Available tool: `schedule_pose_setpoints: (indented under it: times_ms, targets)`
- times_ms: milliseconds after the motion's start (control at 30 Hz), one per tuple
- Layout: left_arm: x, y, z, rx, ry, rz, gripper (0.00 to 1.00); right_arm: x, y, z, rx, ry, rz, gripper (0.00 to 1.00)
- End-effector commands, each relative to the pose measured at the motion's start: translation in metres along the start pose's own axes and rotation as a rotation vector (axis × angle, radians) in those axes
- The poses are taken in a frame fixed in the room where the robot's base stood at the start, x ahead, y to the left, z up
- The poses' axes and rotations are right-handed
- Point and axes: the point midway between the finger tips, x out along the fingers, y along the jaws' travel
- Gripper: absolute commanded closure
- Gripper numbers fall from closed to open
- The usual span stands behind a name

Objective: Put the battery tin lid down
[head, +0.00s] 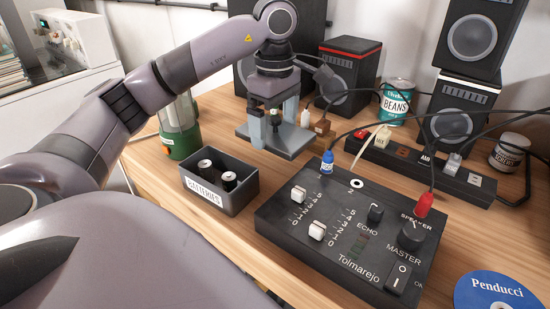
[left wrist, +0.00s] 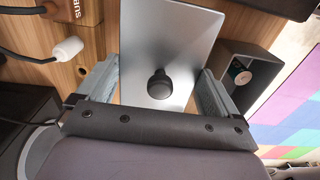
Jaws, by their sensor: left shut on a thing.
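My left gripper (head: 273,122) is shut on the battery tin lid (head: 278,144), a flat grey rectangular plate. In the left wrist view the lid (left wrist: 172,42) shows its black round knob (left wrist: 160,84) between my two fingers, which are at the lid's opposite sides. The lid is level or nearly so, behind and to the right of the tin; I cannot tell whether it touches the table. The battery tin (head: 208,197), dark grey and labelled BATTERIES, stands open with batteries (head: 228,181) upright inside. My right gripper is not in view.
A black mixer box (head: 335,245) with sliders and plugged cables stands in front right of the lid. A green lantern (head: 180,128) is left, behind the tin. Speakers (head: 350,72), a beans can (head: 396,102) and a power strip (head: 430,168) are behind and right on the wooden table (head: 150,185).

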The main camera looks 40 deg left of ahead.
Motion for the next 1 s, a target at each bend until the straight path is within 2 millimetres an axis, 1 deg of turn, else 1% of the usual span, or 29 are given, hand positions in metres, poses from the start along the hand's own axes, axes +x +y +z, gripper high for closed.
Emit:
schedule_pose_setpoints:
  times_ms: [33,233,400,500,600,800,933,967,1000]
  targets:
    - [0.01,0.0,0.0,0.0,0.0,-0.001,0.36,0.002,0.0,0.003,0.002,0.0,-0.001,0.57]
    - [0.024,0.0,0.0,-0.001,0.0,0.001,0.36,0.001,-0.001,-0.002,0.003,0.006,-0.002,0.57]
    - [0.05,0.0,-0.001,-0.001,0.001,-0.001,0.36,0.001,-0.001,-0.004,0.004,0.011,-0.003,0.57]
    - [0.061,0.0,0.0,-0.001,0.0,0.0,0.36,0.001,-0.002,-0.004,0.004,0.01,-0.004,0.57]
    - [0.064,0.0,0.0,0.0,0.0,0.003,0.36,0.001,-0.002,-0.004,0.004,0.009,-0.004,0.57]
    - [0.064,0.0,0.0,0.0,0.0,0.003,0.36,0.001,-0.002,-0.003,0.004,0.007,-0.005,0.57]
    - [0.068,0.0,0.0,0.0,0.0,0.002,0.36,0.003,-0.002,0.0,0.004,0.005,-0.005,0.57]
    - [0.068,0.0,0.0,0.0,0.0,0.003,0.0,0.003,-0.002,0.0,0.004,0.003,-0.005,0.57]
    - [0.067,0.0,0.0,0.0,0.0,0.003,0.0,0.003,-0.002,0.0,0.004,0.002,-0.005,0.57]
